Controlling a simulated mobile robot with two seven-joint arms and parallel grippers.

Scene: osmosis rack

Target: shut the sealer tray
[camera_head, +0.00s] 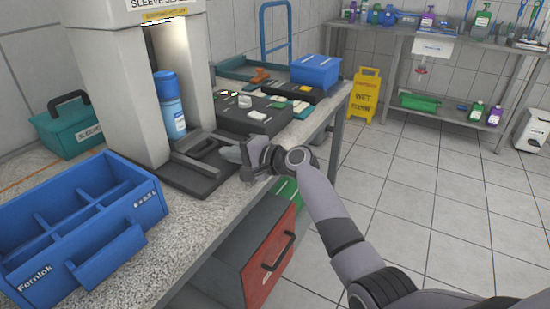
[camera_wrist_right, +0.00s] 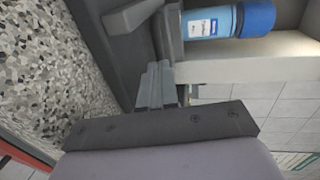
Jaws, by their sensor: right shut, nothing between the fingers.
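The sealer (camera_head: 120,70) is a tall pale grey machine on the speckled worktop, with a lit opening facing right. Its dark grey tray (camera_head: 200,172) sticks out at the foot of the opening. A blue bottle (camera_head: 176,120) with a white label stands upright in the opening; it also shows in the right wrist view (camera_wrist_right: 212,22). My right gripper (camera_head: 232,153) is shut and empty, just beyond the tray's outer end. In the right wrist view its fingers (camera_wrist_right: 155,84) are close to the tray's dark parts; I cannot tell whether they touch. My left gripper is out of view.
A blue divided carrier (camera_head: 75,225) stands at the front left of the worktop. A dark case with small items (camera_head: 240,118) and a blue box (camera_head: 316,70) lie behind my gripper. A red drawer (camera_head: 268,255) is below the worktop edge.

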